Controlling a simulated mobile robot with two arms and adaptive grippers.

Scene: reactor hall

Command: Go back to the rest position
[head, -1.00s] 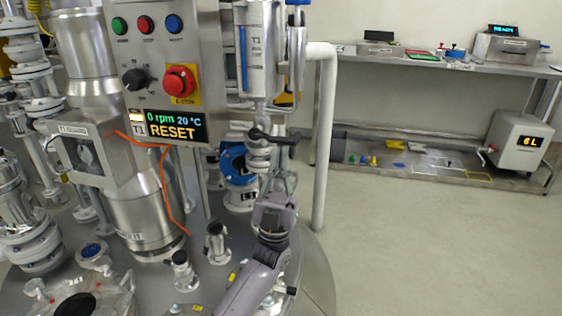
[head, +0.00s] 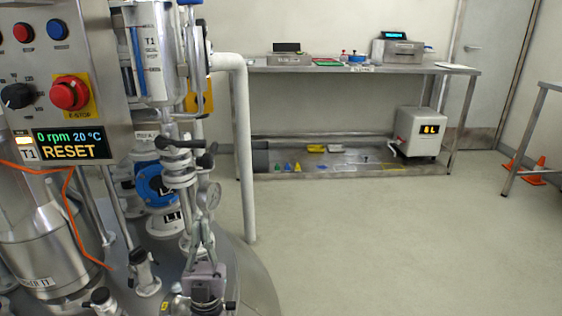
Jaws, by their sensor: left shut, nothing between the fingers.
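My left gripper (head: 204,238) is low in the head view, left of centre, with its fingers pointing up. Its fingers are together and hold nothing. It shows in front of the reactor's glass and pipe fittings, below a valve with a black handle (head: 180,143). A round gauge (head: 209,196) shows just above the fingertips. I cannot tell how far the fingers are from these fittings. My right gripper is not in view.
The control panel (head: 70,85) with its red emergency stop (head: 69,93) stands at the left. A white post (head: 244,150) rises beside the reactor. A steel bench (head: 350,69) stands along the back wall. Open floor (head: 390,245) lies to the right, with orange cones (head: 538,170) farther off.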

